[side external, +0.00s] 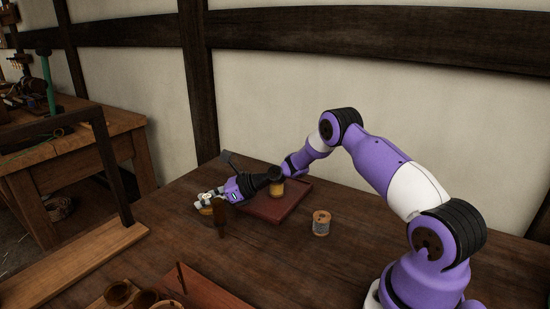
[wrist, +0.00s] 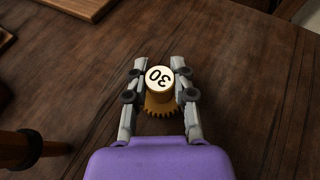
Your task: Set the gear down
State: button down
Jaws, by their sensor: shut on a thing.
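I cannot tell whether the gear touches the tabletop.
A brown wooden peg (side external: 220,222) stands close by my gripper. A dark red tray (side external: 285,211) carries a yellowish spool (side external: 276,189). Another spool (side external: 321,223) stands right of the tray. Wooden cups (side external: 118,293) are at the front left.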

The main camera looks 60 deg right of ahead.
jog(key=shift+r, duration=0.1)
jog(key=shift+r, duration=0.25)
jog(key=r, duration=0.2)
jog(key=a+r, duration=0.1)
jog(key=r, duration=0.1)
jog(key=shift+s, duration=0.15)
jog(key=s+a+r, duration=0.4)
jog(key=a+r, duration=0.3)
jog(key=a, duration=0.2)
jog(key=s+d+r+m+t+h, duration=0.1)
jog(key=s+d+r+m+h, duration=0.25)
jog(key=s+r, duration=1.05)
jog(key=w+a+f+n+y, duration=0.3)
jog(key=w+a+f, duration=0.1)
jog(key=w+f, duration=0.9)
jog(key=shift+w+f+g, duration=0.35)
jog(key=shift+f+g, duration=0.05)
jog(key=shift+f, duration=0.5)
jog(key=shift+a+n+y, duration=0.1)
jog(key=shift+n+y, duration=0.15)
